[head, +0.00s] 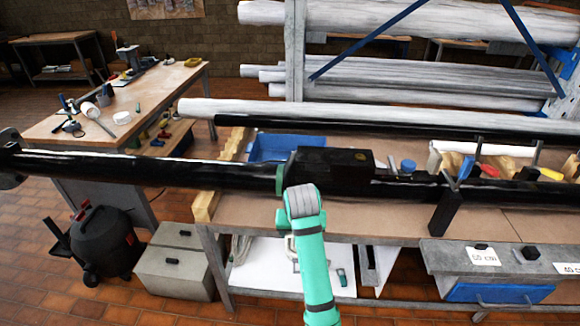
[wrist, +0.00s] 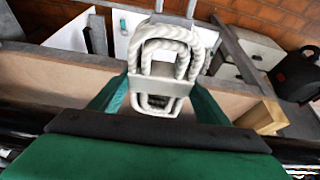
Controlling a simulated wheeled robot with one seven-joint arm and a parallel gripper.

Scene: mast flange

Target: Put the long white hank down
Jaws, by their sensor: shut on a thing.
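The long white hank (wrist: 170,50) is a looped bundle of thick white rope with a pale band around its middle. It shows in the wrist view between the green fingers of my gripper (wrist: 158,102), which is shut on it. The hank's far loops extend out beyond the fingertips, over the bench's edge as seen from the wrist. In the head view my arm hides most of the gripper. A small pale loop (head: 291,246) shows just left of the arm, probably part of the hank.
A long black mast (head: 150,170) with a black box crosses above the workbench (head: 390,222). A blue tray (head: 280,147) sits behind it. White panels (head: 262,270) lie below the bench. A grey box (head: 175,268) and a black vacuum (head: 100,240) stand at left. Grey drawers (head: 500,270) are at right.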

